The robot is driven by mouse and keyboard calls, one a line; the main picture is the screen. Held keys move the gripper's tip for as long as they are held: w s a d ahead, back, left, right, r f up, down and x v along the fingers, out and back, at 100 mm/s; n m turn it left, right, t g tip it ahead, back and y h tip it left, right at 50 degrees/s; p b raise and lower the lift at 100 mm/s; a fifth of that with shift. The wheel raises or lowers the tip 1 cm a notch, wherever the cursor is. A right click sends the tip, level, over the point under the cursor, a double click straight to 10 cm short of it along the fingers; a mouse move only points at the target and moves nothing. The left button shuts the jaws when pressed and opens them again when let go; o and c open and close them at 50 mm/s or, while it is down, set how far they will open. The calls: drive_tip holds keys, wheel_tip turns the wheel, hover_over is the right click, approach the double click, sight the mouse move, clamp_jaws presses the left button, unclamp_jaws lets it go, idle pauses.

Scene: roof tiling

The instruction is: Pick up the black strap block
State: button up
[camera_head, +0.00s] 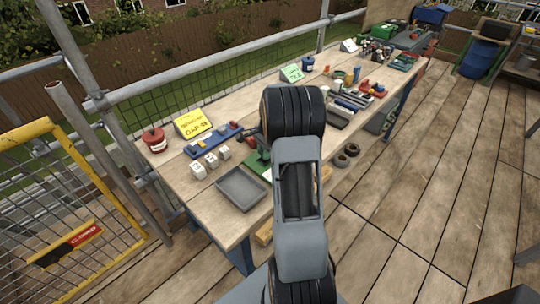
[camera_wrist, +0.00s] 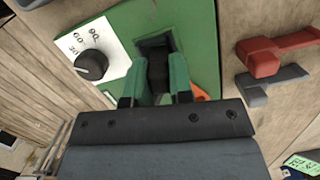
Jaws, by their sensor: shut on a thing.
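The black strap block (camera_wrist: 158,68) shows in the wrist view between the two green fingers of my gripper (camera_wrist: 157,84). The fingers are shut on its sides. The block is at a dark square opening in a green board (camera_wrist: 203,42); I cannot tell whether its lower end is still inside the opening. In the head view the green board (camera_head: 256,166) is partly hidden by my arm, and the block cannot be made out.
A black dial (camera_wrist: 91,66) on a white plate sits on the board. Beside the board lie a red handled piece (camera_wrist: 262,58) and a dark grey one (camera_wrist: 270,82). A grey tray (camera_head: 240,203), several white cubes and a blue rack (camera_head: 213,141) are on the bench.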

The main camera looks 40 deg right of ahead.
drive_tip(key=shift+r, duration=0.1)
drive_tip(key=shift+r+p, duration=1.85)
drive_tip(key=shift+r, duration=0.35)
